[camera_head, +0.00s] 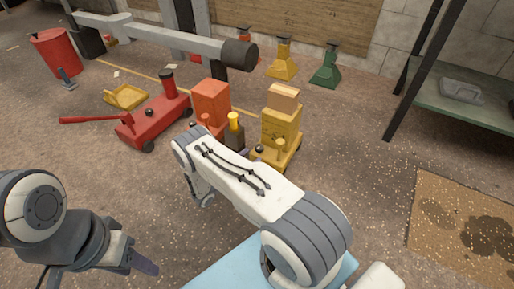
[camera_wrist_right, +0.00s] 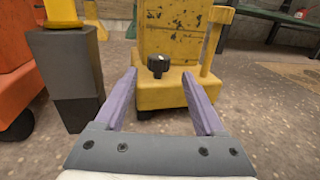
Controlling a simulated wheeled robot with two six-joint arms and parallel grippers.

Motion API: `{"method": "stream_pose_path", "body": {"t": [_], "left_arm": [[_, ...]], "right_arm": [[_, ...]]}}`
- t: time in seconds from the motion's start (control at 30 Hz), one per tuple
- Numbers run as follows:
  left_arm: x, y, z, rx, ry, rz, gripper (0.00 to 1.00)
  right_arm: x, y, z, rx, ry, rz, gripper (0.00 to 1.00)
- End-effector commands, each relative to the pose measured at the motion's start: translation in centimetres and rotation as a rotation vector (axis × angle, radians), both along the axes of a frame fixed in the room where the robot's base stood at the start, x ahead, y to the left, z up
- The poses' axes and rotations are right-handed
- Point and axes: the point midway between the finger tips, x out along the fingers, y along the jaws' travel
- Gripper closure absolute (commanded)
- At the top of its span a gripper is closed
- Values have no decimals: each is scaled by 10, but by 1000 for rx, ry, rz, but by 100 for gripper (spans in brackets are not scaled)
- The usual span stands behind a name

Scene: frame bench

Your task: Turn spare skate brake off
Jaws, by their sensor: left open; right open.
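A yellow skate (camera_head: 281,128) carries a scuffed yellow block. In the right wrist view its base (camera_wrist_right: 150,98) has a black knob (camera_wrist_right: 157,64) on top and a yellow upright lever (camera_wrist_right: 210,72) at the right. An orange skate (camera_head: 211,102) stands to its left, with its own knob and lever. I cannot tell by marking which is the spare. My right gripper (camera_wrist_right: 159,76) is open and empty, facing the yellow skate, with the knob seen between its fingertips; the arm hides it in the head view. My left gripper (camera_head: 140,262) is at lower left, away from the skates, apparently empty.
A dark post with a yellow top (camera_wrist_right: 75,85) stands close left of my right gripper. A red floor jack (camera_head: 152,122), yellow tray (camera_head: 125,97), jack stands (camera_head: 283,62) and a metal shelf (camera_head: 465,106) stand around. Floor at right is mostly clear.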

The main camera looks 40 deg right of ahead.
Motion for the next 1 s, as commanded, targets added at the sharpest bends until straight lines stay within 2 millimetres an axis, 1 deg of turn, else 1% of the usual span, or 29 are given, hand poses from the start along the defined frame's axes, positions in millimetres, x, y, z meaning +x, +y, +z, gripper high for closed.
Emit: {"method": "stream_pose_path", "body": {"t": [0.03, 0.1, 0.2, 0.3, 0.83, 0.87, 0.93, 0.97, 1.0], "left_arm": [[0, 0, 9, 0, 0, 0, 50], [0, 0, 13, 0, 0, 0, 50], [0, 0, 16, 0, 0, 0, 50], [0, 0, 17, 0, 0, 0, 50], [0, 0, 17, 0, 0, 0, 50], [0, 0, 17, 0, 0, 0, 50], [0, 0, 21, 0, 0, 0, 50], [0, 0, 23, 0, 0, 0, 50], [0, 0, 27, 0, 0, 0, 50]], "right_arm": [[-1, 11, 4, 0, 2, 5, 29], [-3, 22, 3, -1, 0, 3, 29], [-6, 33, 2, -1, 0, 1, 29], [-7, 38, 1, -1, 0, -1, 29], [-7, 40, 0, -1, 0, -2, 29], [-7, 40, 1, 0, -2, -3, 29], [-5, 42, 9, 10, -10, -11, 29], [-3, 44, 16, 18, -16, -19, 29], [-1, 48, 29, 32, -29, -31, 29]]}}
